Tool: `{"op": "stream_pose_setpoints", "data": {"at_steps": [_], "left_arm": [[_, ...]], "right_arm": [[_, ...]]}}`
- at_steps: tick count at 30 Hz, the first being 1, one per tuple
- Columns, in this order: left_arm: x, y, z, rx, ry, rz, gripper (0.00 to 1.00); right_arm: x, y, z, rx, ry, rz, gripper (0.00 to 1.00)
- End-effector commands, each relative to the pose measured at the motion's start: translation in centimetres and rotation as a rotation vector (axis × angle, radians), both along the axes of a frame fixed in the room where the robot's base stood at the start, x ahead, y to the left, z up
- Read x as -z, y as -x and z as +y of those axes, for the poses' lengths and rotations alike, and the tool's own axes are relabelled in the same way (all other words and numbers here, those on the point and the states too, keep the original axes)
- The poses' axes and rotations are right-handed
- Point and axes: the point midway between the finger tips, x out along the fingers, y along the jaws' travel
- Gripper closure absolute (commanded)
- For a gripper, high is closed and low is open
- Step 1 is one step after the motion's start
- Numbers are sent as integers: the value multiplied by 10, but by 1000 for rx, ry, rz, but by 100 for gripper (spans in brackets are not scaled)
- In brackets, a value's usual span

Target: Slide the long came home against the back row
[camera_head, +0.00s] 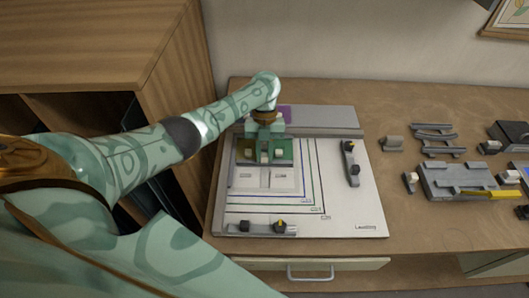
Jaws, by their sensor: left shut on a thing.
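My left gripper (264,151) reaches down over the back part of the white board (361,205). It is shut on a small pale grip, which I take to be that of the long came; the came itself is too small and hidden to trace. The back row shows an olive-gold glass piece (246,148) at the left and a green glass piece (284,147) at the right, with the gripper between them. Two pale pieces (284,180) lie in front of the row. Whether the came touches the row cannot be told. My right gripper is not in view.
A grey bar (325,119) runs along the board's back, with a purple piece (285,112) near its left. Knobbed bars stand on the board's right (350,166) and front (254,229). A grey block (455,180), curved strips and a yellow tool (490,195) lie at the right.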

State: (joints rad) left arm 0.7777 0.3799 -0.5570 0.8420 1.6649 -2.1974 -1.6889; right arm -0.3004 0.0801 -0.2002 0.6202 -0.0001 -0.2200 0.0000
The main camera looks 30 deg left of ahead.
Motion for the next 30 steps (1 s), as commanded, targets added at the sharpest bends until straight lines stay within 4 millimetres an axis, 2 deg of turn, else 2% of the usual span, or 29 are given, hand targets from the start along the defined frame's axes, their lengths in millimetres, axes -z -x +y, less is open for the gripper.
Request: {"op": "stream_pose_setpoints", "data": {"at_steps": [29,30], "left_arm": [[-1,-9,5,-1,0,0,100],[-1,-9,5,0,0,-1,75]], "right_arm": [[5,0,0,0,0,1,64],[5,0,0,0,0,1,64]]}}
